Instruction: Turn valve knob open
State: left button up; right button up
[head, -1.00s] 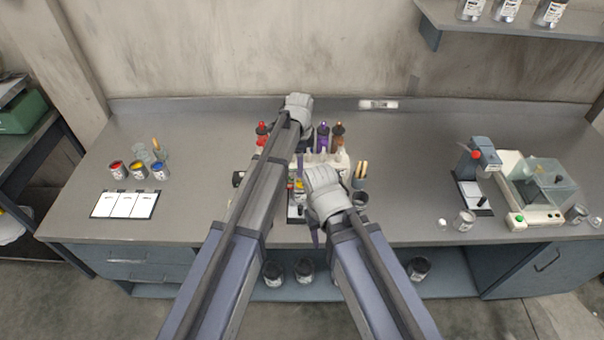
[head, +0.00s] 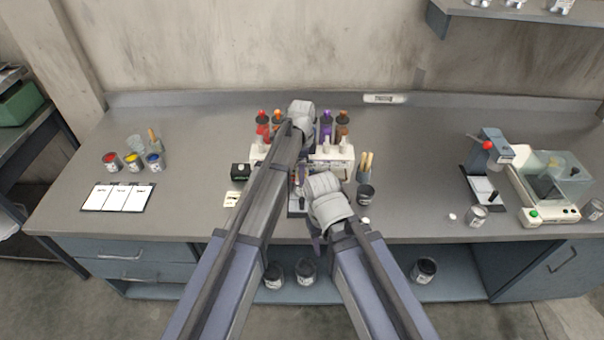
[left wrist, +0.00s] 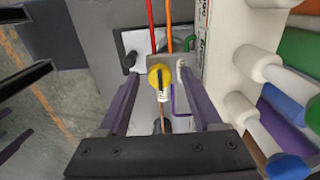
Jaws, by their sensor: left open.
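The valve knob (left wrist: 159,76) is a round yellow cap with a dark bar across it, in the left wrist view. It stands on a small grey bracket, with a white tag just below it. My left gripper (left wrist: 161,88) is open, its two purple-grey fingers on either side of the knob with gaps showing. I cannot tell whether the fingertips are level with the knob. In the head view my arms hide the knob. My right wrist (head: 328,200) is low beside the left forearm; its fingers are mostly hidden and their state is unclear.
A white rack (head: 342,160) with several colour bottles stands close by the knob. A dark cup (head: 365,194) is to its right. Red (left wrist: 152,25) and orange tubes run near the knob. Paint cans and a white card (head: 118,197) lie left; machines stand right.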

pick_arm(q)
jog(key=shift+c, duration=0.3)
grip_shut()
dwell(0.5)
jog(key=n, duration=1.4)
jog(key=shift+n, duration=2)
